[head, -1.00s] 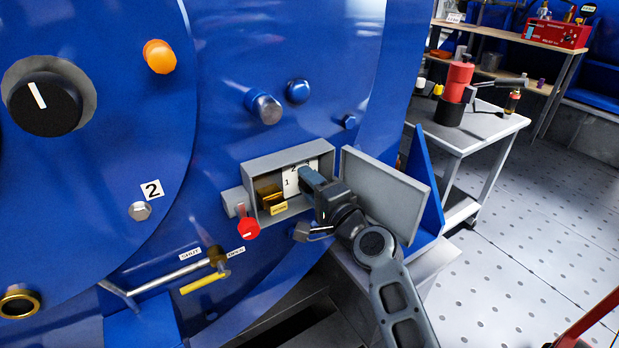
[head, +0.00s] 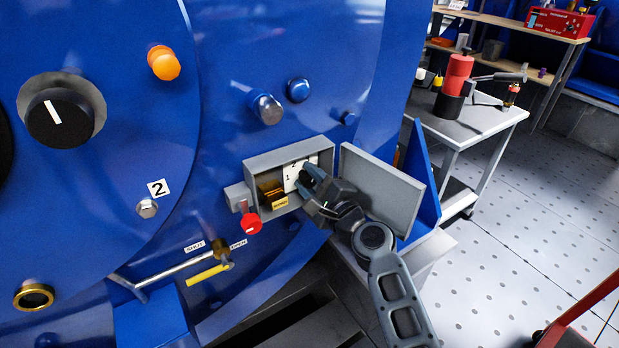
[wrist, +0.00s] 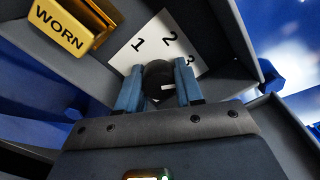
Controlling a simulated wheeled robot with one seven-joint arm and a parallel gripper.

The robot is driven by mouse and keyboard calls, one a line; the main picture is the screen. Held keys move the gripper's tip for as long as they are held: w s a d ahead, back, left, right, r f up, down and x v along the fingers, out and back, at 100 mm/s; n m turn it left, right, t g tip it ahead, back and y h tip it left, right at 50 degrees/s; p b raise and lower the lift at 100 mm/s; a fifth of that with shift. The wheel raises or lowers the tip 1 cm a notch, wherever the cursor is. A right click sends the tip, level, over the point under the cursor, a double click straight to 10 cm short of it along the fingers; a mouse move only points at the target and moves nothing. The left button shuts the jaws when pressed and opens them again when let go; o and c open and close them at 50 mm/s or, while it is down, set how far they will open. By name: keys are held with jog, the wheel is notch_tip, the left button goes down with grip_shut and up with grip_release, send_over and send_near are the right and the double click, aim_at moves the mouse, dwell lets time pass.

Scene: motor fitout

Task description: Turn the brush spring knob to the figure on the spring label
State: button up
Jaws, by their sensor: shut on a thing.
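A small black knob (wrist: 158,76) with a white pointer mark sits on a white dial plate (wrist: 140,52) marked 1, 2 and a partly hidden 3. The plate is inside an open grey box (head: 262,163). My gripper (wrist: 160,88) is shut on the knob, one blue-grey finger on each side. In the wrist view the pointer mark lies toward the right finger, below the 3. In the head view my gripper (head: 312,183) covers much of the dial. A white label reading 2 (head: 157,188) is on the blue housing; I cannot tell whether it is the spring label.
A brass holder marked WORN (wrist: 62,28) sits beside the dial. The box's open lid (head: 381,188) stands close right of my gripper. A red knob (head: 251,223) is at the box's lower left. A SHUT/OPEN lever (head: 207,275) lies below. A trolley (head: 470,118) stands right.

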jog(key=shift+f, duration=0.1)
jog(key=o, duration=1)
jog(key=shift+s, duration=0.1)
jog(key=p+v, duration=0.1)
jog(key=v, duration=0.6)
jog(key=shift+s+d, duration=0.25)
